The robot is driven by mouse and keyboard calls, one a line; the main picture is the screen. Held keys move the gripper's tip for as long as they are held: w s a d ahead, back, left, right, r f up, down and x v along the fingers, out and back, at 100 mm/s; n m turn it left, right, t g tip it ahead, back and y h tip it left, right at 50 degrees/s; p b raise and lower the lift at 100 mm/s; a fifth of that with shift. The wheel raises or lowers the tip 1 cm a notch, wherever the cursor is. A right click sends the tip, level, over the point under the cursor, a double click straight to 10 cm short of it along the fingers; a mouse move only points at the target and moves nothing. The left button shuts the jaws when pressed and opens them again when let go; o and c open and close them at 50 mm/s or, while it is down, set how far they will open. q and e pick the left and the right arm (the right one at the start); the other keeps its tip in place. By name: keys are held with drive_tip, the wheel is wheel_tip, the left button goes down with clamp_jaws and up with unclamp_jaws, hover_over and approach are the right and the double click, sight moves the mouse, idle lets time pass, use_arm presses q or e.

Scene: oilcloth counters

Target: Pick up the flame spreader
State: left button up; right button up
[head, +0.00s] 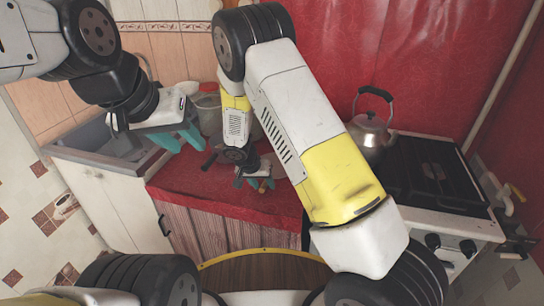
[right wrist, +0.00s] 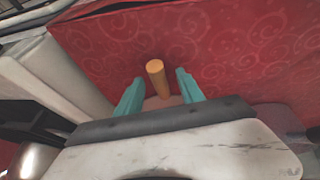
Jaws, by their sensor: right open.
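A short orange-brown wooden handle (right wrist: 156,76), which looks like part of the flame spreader, shows in the right wrist view between the two teal fingers of my right gripper (right wrist: 158,92). Clear gaps show on both sides of it. A brownish part sits at its near end, mostly hidden by the gripper body. In the head view my right gripper (head: 254,182) is low over the red counter, open, with a small brown piece (head: 262,186) between its fingers. No disc of the spreader can be made out. My left gripper (head: 180,138) is raised at the left, its teal fingers apart and empty.
The red oilcloth counter (head: 185,180) lies below my grippers, with jars (head: 208,105) at its back. A sink (head: 100,145) is at the left. A metal kettle (head: 370,130) stands on the stove (head: 430,175) at the right. My right arm hides part of the counter.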

drive_tip(key=shift+c, duration=0.3)
clamp_jaws()
drive_tip(key=shift+r, duration=0.15)
